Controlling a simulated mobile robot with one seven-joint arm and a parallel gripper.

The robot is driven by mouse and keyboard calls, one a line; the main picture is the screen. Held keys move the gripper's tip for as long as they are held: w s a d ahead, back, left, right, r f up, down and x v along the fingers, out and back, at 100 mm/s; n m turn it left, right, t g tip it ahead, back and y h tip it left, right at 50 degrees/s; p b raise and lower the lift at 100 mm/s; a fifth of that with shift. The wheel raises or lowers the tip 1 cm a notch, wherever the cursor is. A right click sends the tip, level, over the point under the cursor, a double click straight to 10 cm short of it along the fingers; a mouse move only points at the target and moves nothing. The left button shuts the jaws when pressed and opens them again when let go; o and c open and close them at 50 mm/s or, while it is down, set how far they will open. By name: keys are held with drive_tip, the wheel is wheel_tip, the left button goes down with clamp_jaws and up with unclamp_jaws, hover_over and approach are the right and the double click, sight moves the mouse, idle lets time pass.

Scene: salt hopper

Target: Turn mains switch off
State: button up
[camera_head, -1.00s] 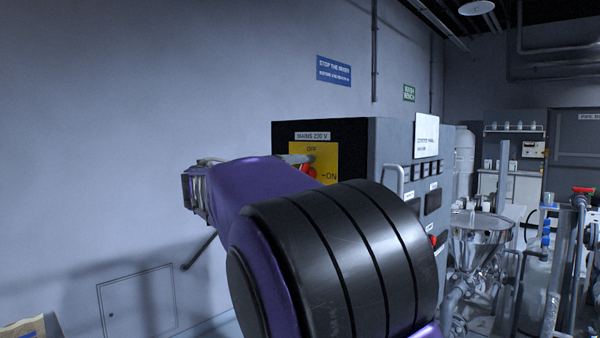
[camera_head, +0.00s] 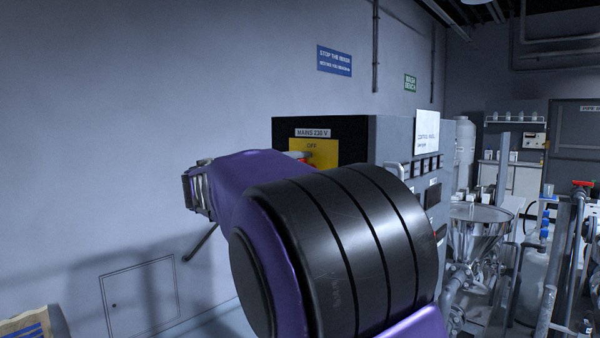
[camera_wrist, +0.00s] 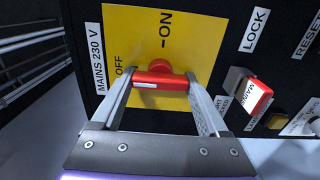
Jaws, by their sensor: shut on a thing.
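The mains switch's red handle (camera_wrist: 168,81) shows in the wrist view on a yellow plate (camera_wrist: 190,42) marked OFF and ON. The handle lies level in that view, its white-marked end towards OFF, at the left; ON is at the top. My gripper (camera_wrist: 160,76) is shut on the handle, one finger at each end. In the head view, only a bit of red handle (camera_head: 301,155) shows on the yellow plate (camera_head: 325,150); my arm hides the rest, including ON.
The grey control cabinet (camera_head: 385,135) carries the switch on its dark face. A red padlock-like block (camera_wrist: 256,97) labelled MAINS and a LOCK label (camera_wrist: 254,30) sit right of the plate in the wrist view. A steel hopper (camera_head: 478,225) stands at right.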

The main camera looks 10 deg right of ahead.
drive_tip(key=o, duration=1.2)
drive_tip(key=shift+o, duration=0.2)
drive_tip(key=shift+a, duration=0.1)
drive_tip(key=v, duration=1.7)
drive_tip(key=shift+b, duration=0.35)
drive_tip(key=shift+s, duration=0.1)
